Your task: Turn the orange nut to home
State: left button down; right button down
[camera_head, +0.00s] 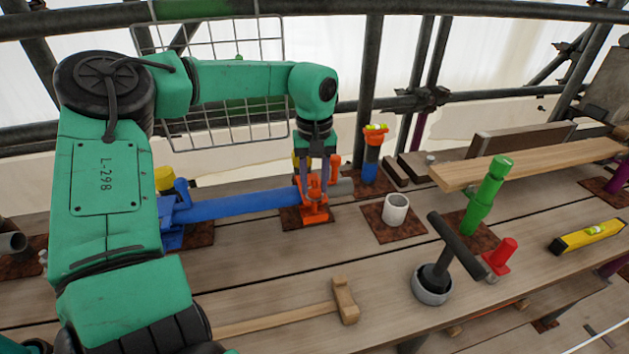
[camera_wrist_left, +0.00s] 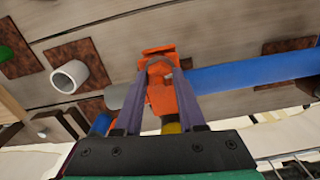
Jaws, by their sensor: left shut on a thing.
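The orange nut (camera_wrist_left: 160,62) is part of an orange clamp-like fitting (camera_head: 315,212) at the right end of a blue tube (camera_head: 235,204). My left gripper (camera_head: 315,180) reaches down from above onto this fitting, and its purple-grey fingers are shut on the nut. In the left wrist view the two fingers (camera_wrist_left: 160,76) converge on the orange part from both sides. The fingers partly cover the nut, so its exact angle and any home mark cannot be told. My right gripper is not in view.
A white cup-like socket (camera_head: 396,209) and a green post (camera_head: 486,195) stand to the right. A grey pot (camera_head: 432,288) with a black T-shaped tool, a mallet (camera_head: 345,301) and a yellow level (camera_head: 588,236) are nearer. A wire mesh (camera_head: 220,60) hangs behind my left arm.

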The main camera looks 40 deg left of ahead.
pick_arm(q)
jog(key=shift+w+r+m, duration=0.15)
jog(key=shift+r+m, duration=0.05)
jog(key=shift+m, duration=1.3)
jog(key=c, duration=0.6)
grip_release()
jog(key=shift+o, duration=0.5)
jog(key=shift+f, duration=0.15)
notch_tip(320, 180, up, 15)
jog(key=shift+f, duration=0.2)
jog(key=shift+f, duration=0.1)
